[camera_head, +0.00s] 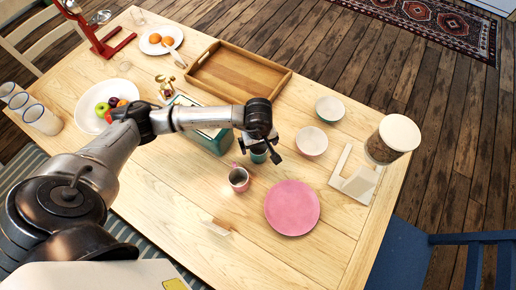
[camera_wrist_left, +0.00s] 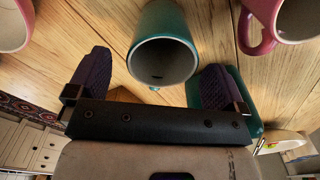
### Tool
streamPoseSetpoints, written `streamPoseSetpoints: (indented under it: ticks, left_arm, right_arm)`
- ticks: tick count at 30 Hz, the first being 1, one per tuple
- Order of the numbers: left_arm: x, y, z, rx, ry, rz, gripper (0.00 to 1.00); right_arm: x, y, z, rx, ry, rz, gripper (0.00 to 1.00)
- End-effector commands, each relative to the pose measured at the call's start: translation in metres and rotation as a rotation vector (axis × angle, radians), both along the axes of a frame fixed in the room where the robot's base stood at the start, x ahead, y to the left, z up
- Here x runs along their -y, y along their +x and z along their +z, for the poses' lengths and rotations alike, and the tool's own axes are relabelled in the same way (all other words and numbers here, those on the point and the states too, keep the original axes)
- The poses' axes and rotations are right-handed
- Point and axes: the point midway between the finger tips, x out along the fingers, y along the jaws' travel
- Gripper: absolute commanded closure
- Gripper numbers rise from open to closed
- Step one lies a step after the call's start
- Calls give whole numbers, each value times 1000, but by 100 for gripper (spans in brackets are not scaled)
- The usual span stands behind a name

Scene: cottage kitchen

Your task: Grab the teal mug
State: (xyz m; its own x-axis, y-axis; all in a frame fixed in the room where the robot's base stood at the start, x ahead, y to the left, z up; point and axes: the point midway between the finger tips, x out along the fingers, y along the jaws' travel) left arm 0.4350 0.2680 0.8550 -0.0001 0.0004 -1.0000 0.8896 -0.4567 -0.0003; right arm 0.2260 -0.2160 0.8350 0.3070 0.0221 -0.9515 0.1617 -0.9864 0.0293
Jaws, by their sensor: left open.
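The teal mug (camera_head: 258,156) stands on the wooden table, partly hidden under my left gripper (camera_head: 259,146) in the head view. In the left wrist view the teal mug (camera_wrist_left: 170,22) shows its open mouth toward the camera. It lies between and ahead of the two dark fingers of my left gripper (camera_wrist_left: 155,74). The fingers are open, with a visible gap on the mug's left side and a smaller one on its right. No handle of the mug is clear. My right gripper is not in view.
A pink mug (camera_head: 239,180) stands close by, and shows at the wrist view's upper right (camera_wrist_left: 262,22). A teal box-like thing (camera_head: 216,143) is just left of the gripper. A pink plate (camera_head: 292,208), bowls (camera_head: 311,141) and a wooden tray (camera_head: 238,74) surround it. The front table is mostly clear.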

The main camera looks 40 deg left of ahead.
Motion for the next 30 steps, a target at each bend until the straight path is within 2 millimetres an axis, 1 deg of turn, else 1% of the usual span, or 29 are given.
streamPoseSetpoints:
  ticks: [1, 6, 9, 14, 30]
  left_arm:
    - [-1, -1, -9, -4, 0, 2, 2]
    - [-1, -1, -30, -1, 0, 2, 2]
    - [-1, 0, -33, 1, 0, 1, 2]
    - [-1, 0, -33, 1, 0, 1, 2]
    - [-2, 0, -32, 1, 0, 1, 53]
  right_arm:
    - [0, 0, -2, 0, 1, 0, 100]
    - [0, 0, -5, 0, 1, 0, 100]
    - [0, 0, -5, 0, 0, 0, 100]
    - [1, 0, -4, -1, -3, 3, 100]
    - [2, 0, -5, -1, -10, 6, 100]
